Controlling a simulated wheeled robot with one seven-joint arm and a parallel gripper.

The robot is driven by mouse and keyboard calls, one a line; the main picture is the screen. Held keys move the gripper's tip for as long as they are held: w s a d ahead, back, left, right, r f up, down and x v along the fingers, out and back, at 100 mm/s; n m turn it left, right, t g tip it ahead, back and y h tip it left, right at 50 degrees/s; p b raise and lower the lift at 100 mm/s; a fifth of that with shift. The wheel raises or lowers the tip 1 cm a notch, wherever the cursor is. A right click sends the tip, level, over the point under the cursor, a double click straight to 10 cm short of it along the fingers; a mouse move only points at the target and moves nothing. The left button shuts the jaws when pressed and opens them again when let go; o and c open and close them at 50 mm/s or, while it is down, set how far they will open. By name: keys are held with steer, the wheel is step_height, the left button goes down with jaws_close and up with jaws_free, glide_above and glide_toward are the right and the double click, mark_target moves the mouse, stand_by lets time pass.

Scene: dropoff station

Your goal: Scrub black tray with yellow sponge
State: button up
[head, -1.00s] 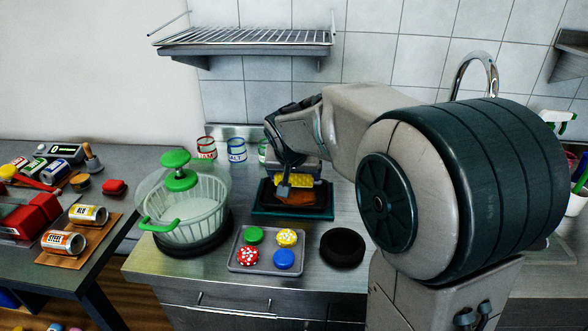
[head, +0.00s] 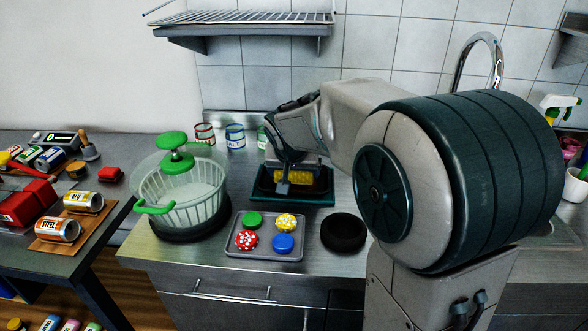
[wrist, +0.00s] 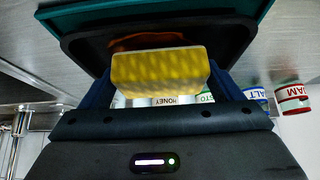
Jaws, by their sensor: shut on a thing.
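The black tray (head: 262,184) lies on the steel counter, on a dark green base (head: 290,202). My gripper (head: 290,181) is over the tray and shut on the yellow sponge (wrist: 158,68). In the head view a strip of the sponge (head: 310,175) shows beside the gripper. In the wrist view the sponge sits between the two fingers, with the tray (wrist: 222,30) behind it. A reddish-brown patch (wrist: 147,41) shows on the tray's surface, partly behind the sponge. I cannot tell whether the sponge touches the tray.
A salad spinner (head: 180,195) stands left of the tray. A grey tray (head: 264,253) with coloured round pieces and a black round thing (head: 343,233) lie in front. Jars, including a salt jar (head: 235,137), stand behind. A wire rack (head: 250,18) hangs above.

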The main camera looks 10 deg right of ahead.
steer(key=shift+f+b, duration=0.7)
stand_by(0.4)
steer(key=shift+d, duration=0.1)
